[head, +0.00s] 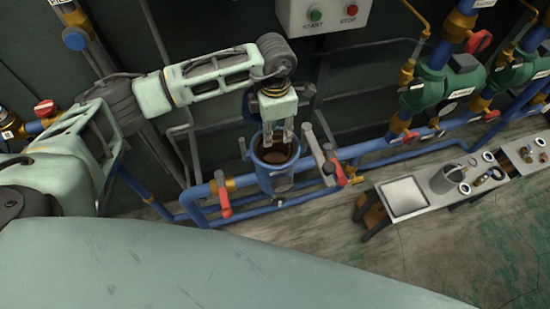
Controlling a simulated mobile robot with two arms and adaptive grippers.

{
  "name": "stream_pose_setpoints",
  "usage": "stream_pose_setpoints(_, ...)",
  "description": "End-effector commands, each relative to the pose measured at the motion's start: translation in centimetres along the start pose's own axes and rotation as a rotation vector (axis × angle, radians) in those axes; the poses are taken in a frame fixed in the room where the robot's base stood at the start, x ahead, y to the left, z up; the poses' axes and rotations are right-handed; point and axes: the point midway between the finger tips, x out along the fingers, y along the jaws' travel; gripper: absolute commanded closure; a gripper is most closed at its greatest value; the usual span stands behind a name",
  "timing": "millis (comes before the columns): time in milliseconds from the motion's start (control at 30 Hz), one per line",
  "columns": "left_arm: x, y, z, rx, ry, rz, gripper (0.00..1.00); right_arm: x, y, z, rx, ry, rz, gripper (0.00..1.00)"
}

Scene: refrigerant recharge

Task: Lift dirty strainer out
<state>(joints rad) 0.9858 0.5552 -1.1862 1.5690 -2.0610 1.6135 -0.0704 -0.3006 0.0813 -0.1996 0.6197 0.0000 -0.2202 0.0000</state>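My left gripper (278,146) points down over the open top of a blue strainer housing (275,180) on the pipe line. Its two fingers are apart, with a gap between them, and the tips reach to about the housing's mouth. Inside the housing shows a dark brown interior (275,157), which may be the dirty strainer; its outline is too small to make out. I see nothing clearly held between the fingers. My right gripper is not in view.
Red-handled valves (223,196) flank the housing. A bench at the right holds a shallow metal tray (404,196), a grey cylindrical part (447,178) and small fittings. Green pumps (450,82) stand behind. A start/stop box (333,14) hangs above.

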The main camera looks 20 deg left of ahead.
Motion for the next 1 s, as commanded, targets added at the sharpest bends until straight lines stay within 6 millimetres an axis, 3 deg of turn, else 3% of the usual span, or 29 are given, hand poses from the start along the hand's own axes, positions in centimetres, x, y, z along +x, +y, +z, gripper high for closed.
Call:
stream_pose_setpoints(333, 5.0, -0.1, 0.0, -0.001, 0.001, -0.003, 0.71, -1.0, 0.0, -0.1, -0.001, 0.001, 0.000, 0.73)
stream_pose_setpoints(667, 5.8, -0.1, 0.0, 0.000, -0.001, -0.001, 0.72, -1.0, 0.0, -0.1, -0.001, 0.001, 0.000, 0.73)
stream_pose_setpoints(1000, 5.7, -0.1, 0.0, 0.000, -0.001, -0.001, 1.00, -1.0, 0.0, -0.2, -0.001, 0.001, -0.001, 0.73)
